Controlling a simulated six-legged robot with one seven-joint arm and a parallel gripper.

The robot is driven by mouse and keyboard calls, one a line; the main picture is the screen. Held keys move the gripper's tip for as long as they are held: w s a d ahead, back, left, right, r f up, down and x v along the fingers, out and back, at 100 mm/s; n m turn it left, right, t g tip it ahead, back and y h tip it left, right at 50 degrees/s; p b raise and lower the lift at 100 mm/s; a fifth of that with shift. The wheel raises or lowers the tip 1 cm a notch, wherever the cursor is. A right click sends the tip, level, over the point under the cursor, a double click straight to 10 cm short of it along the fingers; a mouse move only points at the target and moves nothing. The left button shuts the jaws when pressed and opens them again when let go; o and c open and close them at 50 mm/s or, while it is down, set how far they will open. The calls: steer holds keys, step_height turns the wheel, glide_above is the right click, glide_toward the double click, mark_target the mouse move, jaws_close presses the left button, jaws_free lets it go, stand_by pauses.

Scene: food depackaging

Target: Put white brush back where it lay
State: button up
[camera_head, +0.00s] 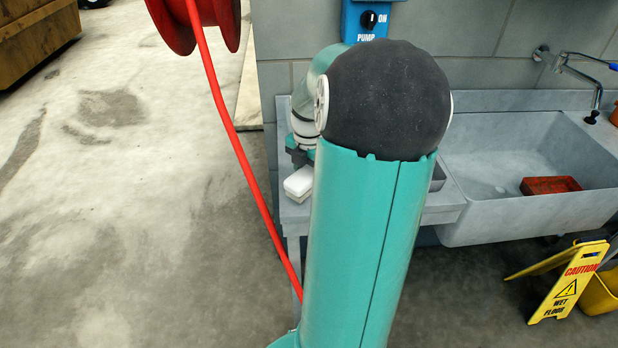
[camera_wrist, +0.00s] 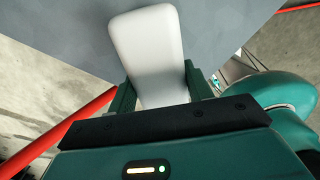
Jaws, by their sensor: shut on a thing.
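The white brush (camera_wrist: 148,45) is between the two green fingers of my gripper (camera_wrist: 158,82) in the wrist view, and the gripper is shut on it. Its pale, rounded block reaches out beyond the fingertips over a grey surface. In the head view the white brush (camera_head: 299,182) shows at the left end of the grey counter (camera_head: 450,203), just left of my arm. I cannot tell whether it touches the counter or hangs just above it. My arm hides most of the gripper in the head view.
A grey sink (camera_head: 490,205) with a red block (camera_head: 550,185) in it adjoins the counter on the right. A red hose (camera_head: 235,140) hangs from a reel (camera_head: 175,22) at the left. A yellow caution sign (camera_head: 568,283) stands at the lower right. The floor at left is open.

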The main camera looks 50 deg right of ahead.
mark_target(309, 171)
steer(key=shift+f, duration=0.7)
steer(key=shift+s+f, duration=0.1)
steer(key=o, duration=1.1)
step_height(309, 171, up, 12)
steer(key=shift+r, duration=0.15)
steer(key=w+a+r+m+t+h, duration=0.15)
steer(key=a+m, duration=0.25)
steer(key=a, duration=0.6)
steer(key=w+a+r+m+h, duration=0.15)
steer(key=a+m, duration=0.25)
steer(key=a, duration=0.6)
steer(key=s+a+m+t+y, duration=0.1)
steer(key=s+a+m+t, duration=0.1)
steer(key=a, duration=0.6)
steer(key=s+a+m+t+y, duration=0.2)
steer(key=s+a+m, duration=0.1)
steer(key=a+m, duration=0.4)
steer(key=shift+s+a+f, duration=0.3)
steer(key=shift+s+a, duration=0.1)
steer(key=shift+a, duration=0.05)
